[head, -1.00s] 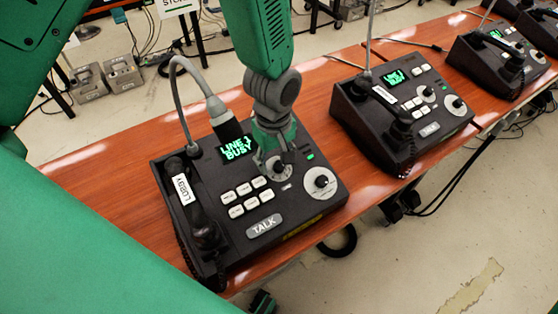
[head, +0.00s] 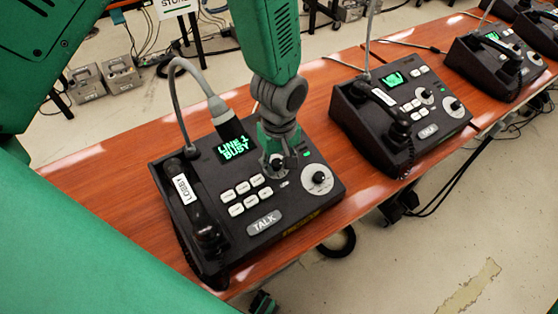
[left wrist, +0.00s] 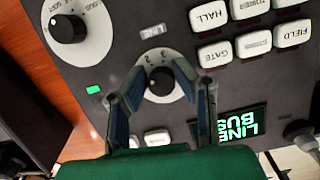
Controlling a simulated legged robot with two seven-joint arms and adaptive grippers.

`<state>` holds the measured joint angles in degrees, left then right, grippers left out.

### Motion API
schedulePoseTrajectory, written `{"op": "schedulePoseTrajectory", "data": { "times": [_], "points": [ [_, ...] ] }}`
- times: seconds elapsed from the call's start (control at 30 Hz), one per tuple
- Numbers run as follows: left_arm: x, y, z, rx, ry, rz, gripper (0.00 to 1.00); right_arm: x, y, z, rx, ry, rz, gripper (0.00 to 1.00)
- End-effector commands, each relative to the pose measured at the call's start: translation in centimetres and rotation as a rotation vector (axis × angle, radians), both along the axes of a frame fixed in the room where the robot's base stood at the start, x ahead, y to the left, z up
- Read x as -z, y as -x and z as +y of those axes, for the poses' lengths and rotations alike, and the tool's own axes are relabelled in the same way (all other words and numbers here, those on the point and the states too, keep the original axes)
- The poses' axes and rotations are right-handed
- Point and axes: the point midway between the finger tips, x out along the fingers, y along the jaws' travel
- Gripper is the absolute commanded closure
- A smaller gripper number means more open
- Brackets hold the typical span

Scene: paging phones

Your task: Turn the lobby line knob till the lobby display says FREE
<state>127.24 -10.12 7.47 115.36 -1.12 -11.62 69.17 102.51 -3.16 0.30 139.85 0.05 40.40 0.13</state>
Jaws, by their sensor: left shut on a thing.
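The lobby phone (head: 300,205) is a black desk unit with a LOBBY label on its handset (head: 193,200). Its green display (head: 234,148) reads "LINE 1 BUSY"; the display also shows upside down in the left wrist view (left wrist: 230,124). The line knob (left wrist: 160,82) is black on a pale numbered dial, below the display's right side in the head view. My left gripper (head: 274,158) comes down over this dial. In the left wrist view its two fingers (left wrist: 150,86) stand on either side of the knob, shut on it.
A second knob (head: 319,178) sits to the right on the same unit, with white buttons (head: 247,194) and a TALK bar (head: 264,222) nearby. A gooseneck microphone (head: 183,85) rises behind. More phones (head: 402,110) stand further right on the wooden table (head: 110,168).

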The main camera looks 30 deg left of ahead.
Motion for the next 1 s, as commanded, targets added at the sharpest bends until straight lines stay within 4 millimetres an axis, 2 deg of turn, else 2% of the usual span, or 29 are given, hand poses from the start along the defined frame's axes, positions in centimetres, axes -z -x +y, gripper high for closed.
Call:
{"op": "schedulePoseTrajectory", "data": {
  "times": [0.4, 1.0],
  "points": [
    [0.0, 0.3, -0.2, 0.286, -0.041, 0.073, 1.0, -2.4, 0.0, 0.0, 0.001, 0.001, 0.0, 0.6],
    [0.2, 0.0, -0.4, 0.308, -0.042, 0.071, 1.0, -2.3, 0.0, 0.0, 0.001, 0.0, 0.0, 0.6]
  ]
}}
